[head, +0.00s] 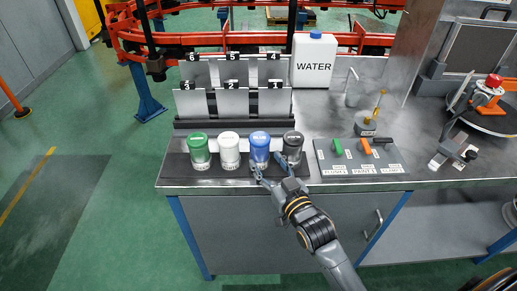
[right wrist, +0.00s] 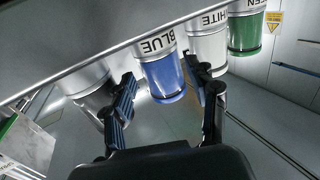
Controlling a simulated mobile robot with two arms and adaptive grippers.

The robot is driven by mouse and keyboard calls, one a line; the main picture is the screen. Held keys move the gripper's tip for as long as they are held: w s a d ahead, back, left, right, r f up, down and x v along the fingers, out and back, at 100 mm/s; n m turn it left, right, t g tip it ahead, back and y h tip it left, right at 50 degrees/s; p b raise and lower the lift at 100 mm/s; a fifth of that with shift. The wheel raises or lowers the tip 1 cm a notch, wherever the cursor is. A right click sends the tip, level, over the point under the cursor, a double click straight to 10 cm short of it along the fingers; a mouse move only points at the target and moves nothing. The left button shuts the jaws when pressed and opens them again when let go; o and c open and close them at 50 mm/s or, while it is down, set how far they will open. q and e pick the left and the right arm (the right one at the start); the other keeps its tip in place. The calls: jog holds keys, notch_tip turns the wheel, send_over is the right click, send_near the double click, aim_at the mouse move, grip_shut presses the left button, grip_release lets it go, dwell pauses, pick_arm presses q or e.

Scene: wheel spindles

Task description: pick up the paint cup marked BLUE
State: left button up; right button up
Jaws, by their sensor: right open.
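The blue paint cup (head: 260,148) stands upright in a row on the bench, between the white cup (head: 229,151) and the black cup (head: 293,145). A green cup (head: 199,151) is at the row's left end. My right gripper (head: 271,169) is open at the front of the blue cup. In the right wrist view, the blue cup (right wrist: 162,76) with its BLUE label appears between the two open fingers (right wrist: 163,88). The white cup (right wrist: 207,48) is partly behind one finger. I cannot tell whether a finger touches the blue cup. My left gripper is not in view.
Numbered panels (head: 232,103) stand behind the cups. A white WATER container (head: 313,62) is at the back. A switch panel (head: 358,158) lies right of the black cup. The bench's front edge runs just below the cups.

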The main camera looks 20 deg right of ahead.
aim_at(264, 156)
jog(key=w, duration=0.3)
jog(key=w+r+p, duration=0.1)
jog(key=w, duration=0.1)
jog(key=shift+a, duration=0.35)
jog(key=shift+w+f, duration=0.15)
jog(key=shift+w, duration=0.15)
jog(key=shift+c, duration=0.3)
jog(key=c, duration=1)
